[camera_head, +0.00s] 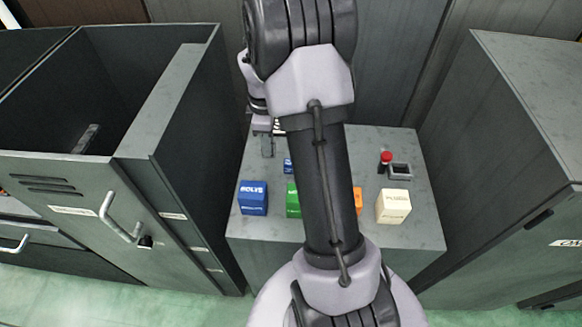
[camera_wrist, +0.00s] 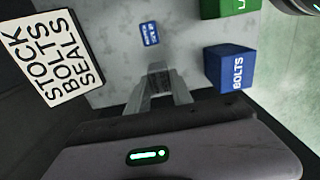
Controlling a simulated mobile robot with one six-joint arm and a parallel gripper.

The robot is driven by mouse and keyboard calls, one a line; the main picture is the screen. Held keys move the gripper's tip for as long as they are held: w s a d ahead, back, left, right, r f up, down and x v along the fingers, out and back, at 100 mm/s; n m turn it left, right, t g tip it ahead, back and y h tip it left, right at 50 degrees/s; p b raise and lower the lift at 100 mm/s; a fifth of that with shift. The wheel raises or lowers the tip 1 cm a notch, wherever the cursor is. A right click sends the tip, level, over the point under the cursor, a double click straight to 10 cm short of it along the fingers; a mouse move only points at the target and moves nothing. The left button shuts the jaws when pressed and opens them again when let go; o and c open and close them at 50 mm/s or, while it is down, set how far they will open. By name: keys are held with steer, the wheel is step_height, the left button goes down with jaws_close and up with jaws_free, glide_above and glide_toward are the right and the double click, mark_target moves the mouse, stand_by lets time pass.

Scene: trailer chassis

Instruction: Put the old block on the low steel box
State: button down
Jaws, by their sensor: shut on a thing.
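My gripper (camera_head: 267,146) hangs over the back left part of a low grey steel box (camera_head: 240,237) with a flat top. In the wrist view my gripper (camera_wrist: 158,78) is shut on a small dull grey block (camera_wrist: 157,68) at its fingertips. I cannot read any mark on this block, so I cannot tell for sure that it is the old block. The steel box's top also shows in the wrist view (camera_wrist: 108,62). I cannot tell whether the held block touches it. My arm hides the middle of the top.
On the top stand a blue BOLTS box (camera_head: 253,198), a green box (camera_head: 292,201), an orange box (camera_head: 358,201), a cream box (camera_head: 393,207), a red knob (camera_head: 386,156) and a small tray (camera_head: 400,171). A sign (camera_wrist: 58,58) is left. Grey cabinets (camera_head: 190,120) flank it.

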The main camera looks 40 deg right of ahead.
step_height(320, 180, down, 8)
steer(key=b, duration=0.2)
steer(key=shift+s+d+r+b, duration=0.1)
steer(key=shift+r+b, duration=0.05)
steer(key=shift+b, duration=0.25)
steer(key=c, duration=1.1)
jaws_free()
steer(key=shift+c, duration=0.2)
